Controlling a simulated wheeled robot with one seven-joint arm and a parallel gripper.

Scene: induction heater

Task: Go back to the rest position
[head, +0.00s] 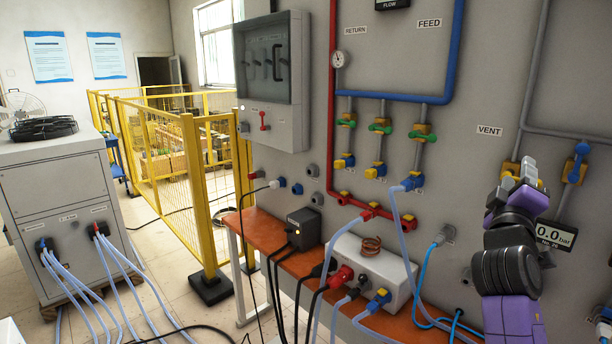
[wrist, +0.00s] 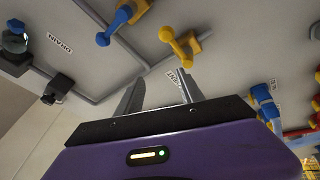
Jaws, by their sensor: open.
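My gripper (wrist: 158,90) is open, with two grey fingers apart and nothing between them in the wrist view. The yellow vent valve handle (wrist: 180,48) is beyond the fingertips, and I see a gap between it and the fingers. In the head view my purple and black arm reaches up at the right, in front of the panel below the VENT label (head: 489,131). No rest position is marked in either view.
A blue-handled valve (head: 576,165) and a pressure display (head: 555,235) are close right of my arm. An orange bench (head: 262,232) with a white heater box (head: 345,250), cables and hoses is lower left. Yellow fencing (head: 195,190) and a grey cabinet (head: 60,190) stand farther left.

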